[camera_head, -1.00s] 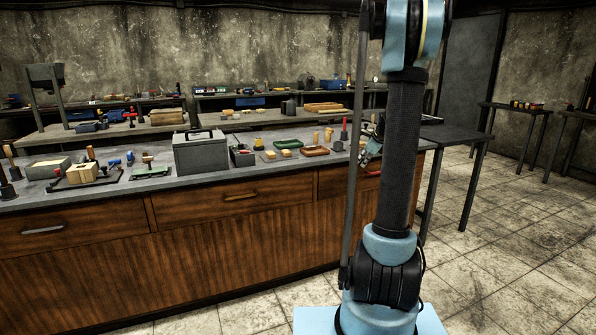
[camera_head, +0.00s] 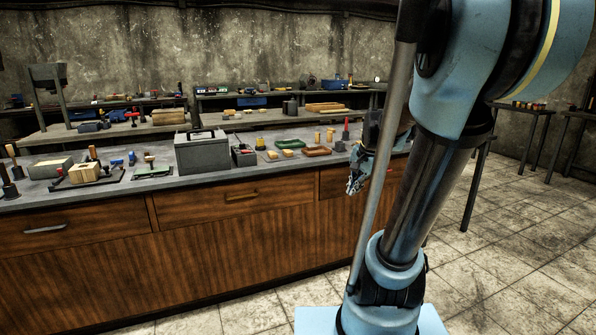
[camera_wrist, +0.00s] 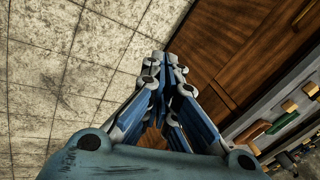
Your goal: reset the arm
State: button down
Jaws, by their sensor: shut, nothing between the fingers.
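My gripper (camera_head: 354,184) hangs in front of the right part of the wooden workbench, just below the level of its top, partly behind my own arm in the head view. In the wrist view my gripper (camera_wrist: 165,62) has its fingers together with nothing between them. It points down past the bench front toward the tiled floor. It touches nothing that I can see. My arm leans to the right in the head view and hides the bench's right end.
The wooden workbench (camera_head: 190,262) carries a grey metal box (camera_head: 202,152), green and red-brown trays (camera_head: 290,143), and several tools and blocks. More tables stand along the back wall. The tiled floor (camera_head: 500,235) on the right is open. The bench front is close to my gripper.

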jog(key=s+f+n+h, duration=0.1)
jog(key=s+f+n, duration=0.3)
jog(key=s, duration=0.5)
jog(key=s+f+n+g, duration=0.1)
jog(key=s+f+n, duration=0.4)
jog(key=s, duration=0.5)
jog(key=shift+f+n+g+h, duration=0.15)
jog(key=shift+n+g+h, duration=0.15)
jog(key=shift+n+h, duration=0.15)
jog(key=shift+w+d+f, duration=0.1)
jog(key=shift+w+f, duration=0.1)
jog(key=shift+w, duration=0.3)
